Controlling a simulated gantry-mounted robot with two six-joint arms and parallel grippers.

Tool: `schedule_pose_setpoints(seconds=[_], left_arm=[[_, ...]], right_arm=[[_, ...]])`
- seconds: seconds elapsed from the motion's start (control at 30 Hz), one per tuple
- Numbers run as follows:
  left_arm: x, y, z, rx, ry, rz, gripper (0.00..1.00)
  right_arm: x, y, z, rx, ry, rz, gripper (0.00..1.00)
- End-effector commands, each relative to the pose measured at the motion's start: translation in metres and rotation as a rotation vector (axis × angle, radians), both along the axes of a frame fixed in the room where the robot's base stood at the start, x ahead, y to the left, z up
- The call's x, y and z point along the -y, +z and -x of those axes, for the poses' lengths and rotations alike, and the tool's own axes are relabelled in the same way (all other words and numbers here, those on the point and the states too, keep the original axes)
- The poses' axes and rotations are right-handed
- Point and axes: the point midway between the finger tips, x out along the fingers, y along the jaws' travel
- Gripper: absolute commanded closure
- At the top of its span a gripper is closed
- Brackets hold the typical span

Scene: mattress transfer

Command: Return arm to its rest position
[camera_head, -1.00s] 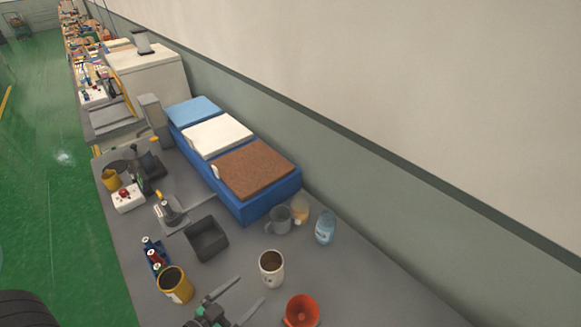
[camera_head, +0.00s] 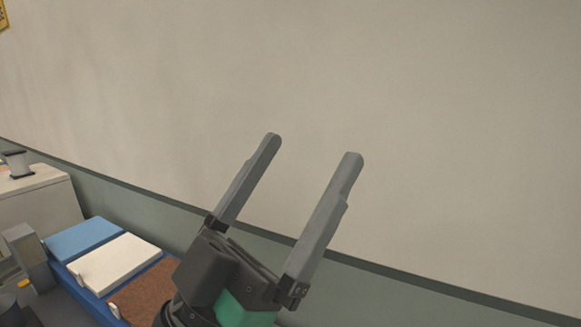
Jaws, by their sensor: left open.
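My left gripper (camera_head: 314,147) is large in the middle of the head view, raised in front of the wall. Its two long grey fingers are parallel and wide apart, with nothing between them. It points up and to the right. Its body covers part of the brown mat (camera_head: 136,297). My right gripper does not show.
A blue base (camera_head: 82,285) at the lower left bears the brown mat, a white mat (camera_head: 115,262) and a light blue mat (camera_head: 83,238). A grey device (camera_head: 27,254) and a pale cabinet (camera_head: 40,200) stand farther left. The wall (camera_head: 450,120) fills the background.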

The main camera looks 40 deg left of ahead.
Motion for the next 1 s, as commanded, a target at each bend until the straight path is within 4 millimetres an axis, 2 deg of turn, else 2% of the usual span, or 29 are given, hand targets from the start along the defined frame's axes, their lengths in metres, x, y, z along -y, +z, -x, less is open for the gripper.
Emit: schedule_pose_setpoints(seconds=[0.03,0.1,0.37,0.47,0.57,0.67,0.9,1.0], left_arm=[[0.004,0.011,0.007,0.024,-0.01,0.007,0.0],[0.005,0.017,0.01,0.035,-0.017,0.014,0.0],[0.005,0.019,0.01,0.035,-0.015,0.012,0.0],[0.004,0.031,0.01,0.035,-0.015,0.012,0.0],[0.004,0.06,0.01,0.034,-0.015,0.011,0.0],[0.004,0.103,0.01,0.035,-0.015,0.011,0.0],[0.004,0.222,0.01,0.035,-0.015,0.011,0.0],[0.004,0.259,0.01,0.035,-0.015,0.011,0.0]], right_arm=[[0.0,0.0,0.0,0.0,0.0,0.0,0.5],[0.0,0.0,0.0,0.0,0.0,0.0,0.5],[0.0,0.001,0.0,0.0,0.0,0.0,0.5],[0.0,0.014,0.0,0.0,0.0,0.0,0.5],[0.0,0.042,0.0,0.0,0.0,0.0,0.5],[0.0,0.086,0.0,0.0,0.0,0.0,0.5],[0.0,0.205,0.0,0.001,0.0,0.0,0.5],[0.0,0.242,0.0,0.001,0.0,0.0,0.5]])
